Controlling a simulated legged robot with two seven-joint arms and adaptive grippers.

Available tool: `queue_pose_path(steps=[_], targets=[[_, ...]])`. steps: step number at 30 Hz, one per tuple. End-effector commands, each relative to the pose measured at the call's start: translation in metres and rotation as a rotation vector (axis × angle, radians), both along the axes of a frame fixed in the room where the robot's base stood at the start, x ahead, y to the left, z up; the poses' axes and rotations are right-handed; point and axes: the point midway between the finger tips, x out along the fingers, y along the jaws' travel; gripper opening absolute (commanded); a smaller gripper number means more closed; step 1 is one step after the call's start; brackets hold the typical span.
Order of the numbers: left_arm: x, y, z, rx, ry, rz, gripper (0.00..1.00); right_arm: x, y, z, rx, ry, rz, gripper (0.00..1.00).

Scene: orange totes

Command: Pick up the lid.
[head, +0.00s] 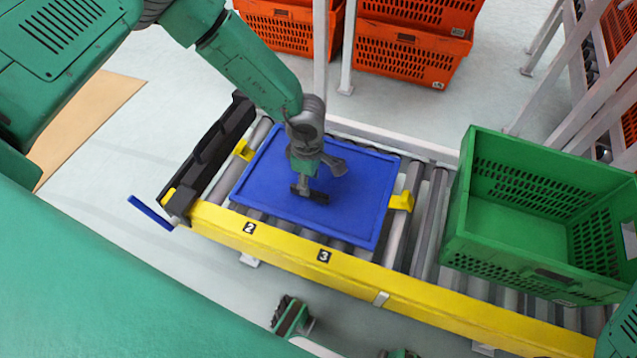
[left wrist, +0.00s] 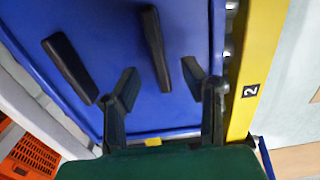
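The blue lid (head: 362,195) is a flat rimmed panel lying on the roller conveyor. It fills much of the left wrist view (left wrist: 190,20). My left gripper (head: 308,190) is over the middle of the lid, pointing down. In the left wrist view my left gripper (left wrist: 160,80) has its two fingers spread apart. A dark bar (left wrist: 152,42) stands out against the lid between the fingers. A second dark bar (left wrist: 68,65) shows to the left. Contact with the lid cannot be told.
A green crate (head: 470,215) stands on the conveyor to the right. A yellow rail (head: 290,247) marked 2 and 3 runs along the near edge. A black strip (head: 215,150) bounds the left end. Orange totes (head: 405,60) are stacked behind, beside white posts.

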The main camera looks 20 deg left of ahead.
Motion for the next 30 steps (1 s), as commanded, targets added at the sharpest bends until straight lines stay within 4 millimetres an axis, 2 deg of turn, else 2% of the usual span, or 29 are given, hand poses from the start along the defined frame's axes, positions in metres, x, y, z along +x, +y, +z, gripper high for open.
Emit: queue_pose_path(steps=[5,12,20,23,24,30], targets=[[0.001,0.002,-0.015,0.001,0.000,0.001,0.38,0.000,0.000,-0.010,0.000,0.000,0.000,0.40],[0.002,0.005,-0.051,0.002,0.001,0.000,0.38,0.000,0.000,-0.032,0.000,0.000,0.000,0.40],[0.002,0.005,-0.052,0.001,0.000,-0.001,0.38,0.000,0.000,-0.031,0.000,0.000,0.000,0.40],[0.002,0.005,-0.052,0.001,0.000,-0.001,0.06,0.000,0.000,-0.031,0.000,0.000,0.000,0.40],[0.002,0.005,-0.052,0.001,0.000,-0.001,0.00,0.000,0.000,-0.031,0.000,0.000,0.000,0.40],[0.003,0.005,-0.052,0.000,-0.001,0.000,0.00,0.000,0.000,-0.031,0.000,0.000,0.000,0.40]])
